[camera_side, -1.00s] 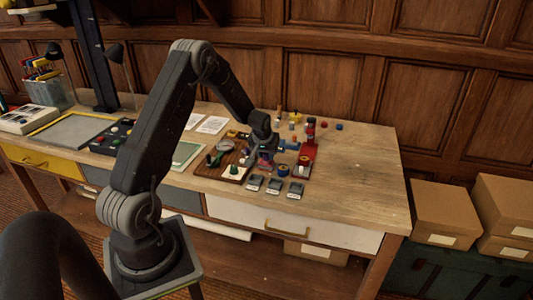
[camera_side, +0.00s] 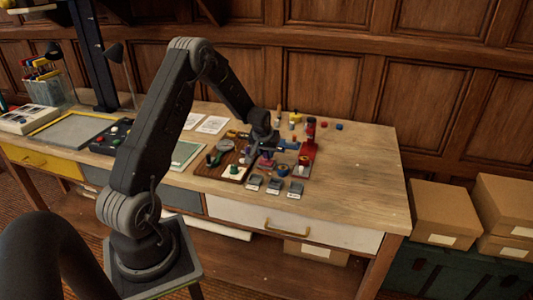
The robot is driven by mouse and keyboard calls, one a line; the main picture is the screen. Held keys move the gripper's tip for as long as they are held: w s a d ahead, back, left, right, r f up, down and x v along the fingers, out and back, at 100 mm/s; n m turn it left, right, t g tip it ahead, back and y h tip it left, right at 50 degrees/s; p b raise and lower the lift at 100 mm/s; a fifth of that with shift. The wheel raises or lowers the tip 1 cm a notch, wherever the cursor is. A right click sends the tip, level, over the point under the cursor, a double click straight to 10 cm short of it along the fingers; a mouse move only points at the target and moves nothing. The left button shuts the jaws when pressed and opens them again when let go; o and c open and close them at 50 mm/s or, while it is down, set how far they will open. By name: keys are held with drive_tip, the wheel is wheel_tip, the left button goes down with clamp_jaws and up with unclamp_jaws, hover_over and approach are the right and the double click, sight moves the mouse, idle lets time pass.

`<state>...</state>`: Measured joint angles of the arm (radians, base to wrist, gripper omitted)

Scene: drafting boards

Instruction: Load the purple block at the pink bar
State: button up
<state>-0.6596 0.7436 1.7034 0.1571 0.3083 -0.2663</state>
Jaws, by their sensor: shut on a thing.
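My gripper (camera_side: 267,152) is low over the cluster of small parts at the middle right of the bench, pointing down. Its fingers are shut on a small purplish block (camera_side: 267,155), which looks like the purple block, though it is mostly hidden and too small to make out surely. A pinkish-red patch (camera_side: 266,163) shows just below the fingers and may be the pink bar. I cannot tell whether the block touches it.
A brown board (camera_side: 222,160) with small parts lies left of my gripper. Several grey blocks (camera_side: 274,186) line the front. A red holder (camera_side: 307,152) stands at the right, with small coloured pieces (camera_side: 325,126) behind. The bench's right end (camera_side: 365,175) is clear.

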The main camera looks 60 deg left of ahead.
drive_tip(key=shift+r, duration=2.95)
